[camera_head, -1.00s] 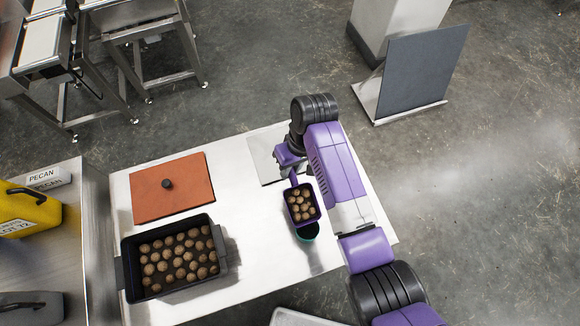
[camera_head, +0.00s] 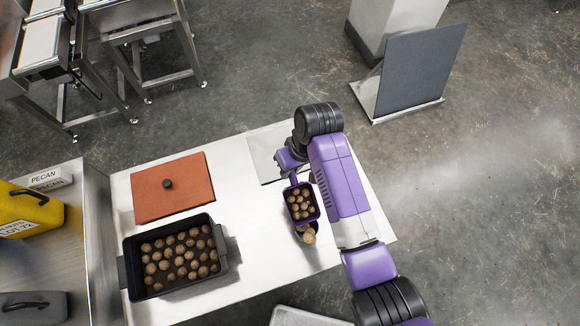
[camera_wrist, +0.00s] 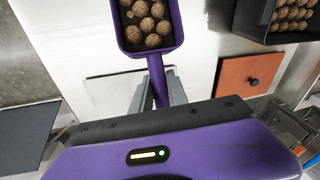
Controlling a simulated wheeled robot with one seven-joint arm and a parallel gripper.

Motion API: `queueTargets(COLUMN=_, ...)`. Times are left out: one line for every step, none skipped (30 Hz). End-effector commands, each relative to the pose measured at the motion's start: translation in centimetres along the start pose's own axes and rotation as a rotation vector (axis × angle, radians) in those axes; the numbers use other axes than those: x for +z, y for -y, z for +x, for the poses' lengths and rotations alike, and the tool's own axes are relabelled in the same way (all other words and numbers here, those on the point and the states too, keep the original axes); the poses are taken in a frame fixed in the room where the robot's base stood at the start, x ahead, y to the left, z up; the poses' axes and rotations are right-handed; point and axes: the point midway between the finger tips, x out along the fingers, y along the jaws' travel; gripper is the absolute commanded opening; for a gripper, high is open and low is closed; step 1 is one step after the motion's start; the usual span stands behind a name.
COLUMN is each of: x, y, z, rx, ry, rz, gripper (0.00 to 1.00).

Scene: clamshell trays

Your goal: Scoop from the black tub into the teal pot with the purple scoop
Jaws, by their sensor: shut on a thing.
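My gripper (camera_head: 291,170) is shut on the handle of the purple scoop (camera_head: 317,213). In the wrist view, both fingers (camera_wrist: 155,92) close around the scoop's handle and the scoop's bowl (camera_wrist: 178,22) holds several brown round nuts. The black tub (camera_head: 168,226), full of similar nuts, stands at the table's front left. Its corner (camera_wrist: 268,38) also shows in the wrist view.
An orange board with a black knob (camera_head: 190,192) lies behind the tub. A grey plate (camera_head: 262,158) lies near the table's back edge. A yellow container (camera_head: 40,212) and a PECAN sign (camera_head: 45,175) stand on the left counter. White table (camera_head: 250,220) is bare between tub and pot.

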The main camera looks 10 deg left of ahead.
Motion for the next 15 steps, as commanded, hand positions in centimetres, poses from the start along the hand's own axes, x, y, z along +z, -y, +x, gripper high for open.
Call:
queueTargets(x=0.02, y=0.02, z=-0.16, rx=0.001, ry=-0.006, rz=-0.001, gripper=0.00)
queueTargets(x=0.03, y=0.03, z=-0.21, rx=0.001, ry=-0.009, rz=-0.001, gripper=0.00)
queueTargets(x=0.05, y=0.05, z=-0.27, rx=0.002, ry=-0.012, rz=-0.002, gripper=0.00)
queueTargets(x=0.06, y=0.06, z=-0.31, rx=0.002, ry=-0.015, rz=-0.002, gripper=0.00)
queueTargets(x=0.08, y=0.06, z=-0.35, rx=0.002, ry=-0.018, rz=-0.003, gripper=0.00)
queueTargets(x=0.10, y=0.07, z=-0.38, rx=0.003, ry=-0.021, rz=-0.003, gripper=0.00)
queueTargets(x=0.11, y=0.08, z=-0.41, rx=0.003, ry=-0.024, rz=-0.004, gripper=0.00)
queueTargets(x=0.13, y=0.09, z=-0.45, rx=0.004, ry=-0.027, rz=-0.005, gripper=0.00)
queueTargets(x=0.16, y=0.11, z=-0.49, rx=0.004, ry=-0.031, rz=-0.005, gripper=0.00)
queueTargets(x=0.19, y=0.12, z=-0.52, rx=0.004, ry=-0.033, rz=-0.006, gripper=0.00)
queueTargets(x=0.23, y=0.13, z=-0.54, rx=0.004, ry=-0.035, rz=-0.007, gripper=0.00)
queueTargets(x=0.27, y=0.15, z=-0.57, rx=0.005, ry=-0.039, rz=-0.007, gripper=0.00)
queueTargets(x=0.29, y=0.16, z=-0.60, rx=0.005, ry=-0.041, rz=-0.008, gripper=0.00)
queueTargets(x=0.30, y=0.17, z=-0.64, rx=0.005, ry=-0.044, rz=-0.008, gripper=0.00)
queueTargets(x=0.31, y=0.17, z=-0.71, rx=0.006, ry=-0.048, rz=-0.009, gripper=0.00)
